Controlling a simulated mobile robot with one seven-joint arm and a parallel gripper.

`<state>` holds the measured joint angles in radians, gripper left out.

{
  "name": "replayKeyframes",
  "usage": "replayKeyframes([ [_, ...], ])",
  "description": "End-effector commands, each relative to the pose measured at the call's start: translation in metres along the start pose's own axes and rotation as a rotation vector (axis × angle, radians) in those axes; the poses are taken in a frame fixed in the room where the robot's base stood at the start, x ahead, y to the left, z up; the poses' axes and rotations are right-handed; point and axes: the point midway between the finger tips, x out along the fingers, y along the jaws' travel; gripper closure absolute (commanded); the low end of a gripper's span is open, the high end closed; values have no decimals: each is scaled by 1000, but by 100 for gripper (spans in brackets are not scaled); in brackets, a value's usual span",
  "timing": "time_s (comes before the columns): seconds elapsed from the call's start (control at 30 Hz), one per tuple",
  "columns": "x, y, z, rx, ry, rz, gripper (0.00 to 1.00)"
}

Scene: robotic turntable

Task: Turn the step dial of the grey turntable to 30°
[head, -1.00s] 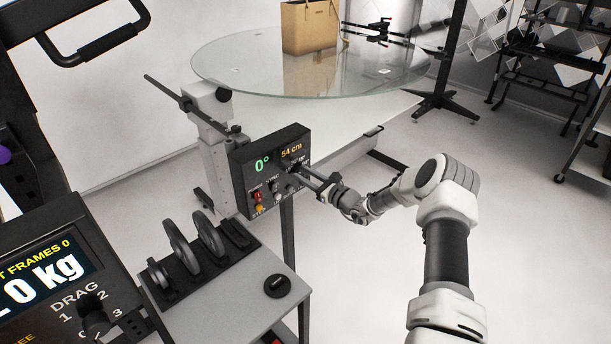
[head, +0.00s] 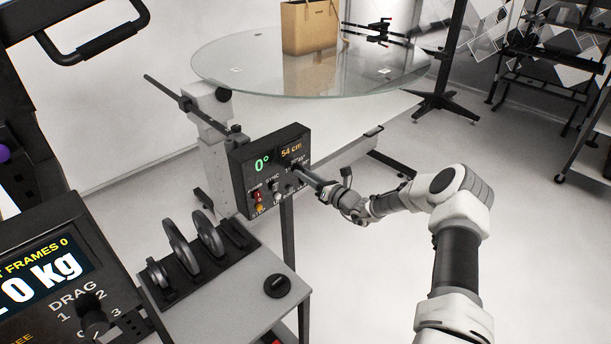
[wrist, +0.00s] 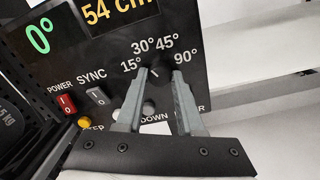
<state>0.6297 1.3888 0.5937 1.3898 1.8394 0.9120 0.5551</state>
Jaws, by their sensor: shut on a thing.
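The control panel of the turntable (head: 243,190) is a black box below the glass disc. It shows a green 0° and a yellow 54 cm. In the wrist view the panel (wrist: 185,18) shows marks 15°, 30°, 45° and 90° around the dark step dial (wrist: 159,91). My gripper (wrist: 158,73) is shut on the step dial, one finger on each side. In the head view my gripper (head: 299,170) reaches the panel from the right and hides the dial. The fingers cover part of the dial, and I cannot tell which mark it points at.
The glass disc (head: 225,70) carries a brown paper bag (head: 308,28). A red power switch (wrist: 66,103), a SYNC switch (wrist: 98,96) and a yellow button (wrist: 84,122) lie left of the dial.

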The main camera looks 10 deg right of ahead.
Motion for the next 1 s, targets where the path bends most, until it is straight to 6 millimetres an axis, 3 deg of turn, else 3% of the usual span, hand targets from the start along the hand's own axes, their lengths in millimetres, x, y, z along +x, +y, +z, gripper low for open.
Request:
replayKeyframes([
  [0.4, 0, 0, 0, 207, -7, -1, 100],
  [0.97, 0, 0, 0, 241, -8, -1, 100],
  [1.0, 0, 0, 0, 241, -8, -1, 60],
])
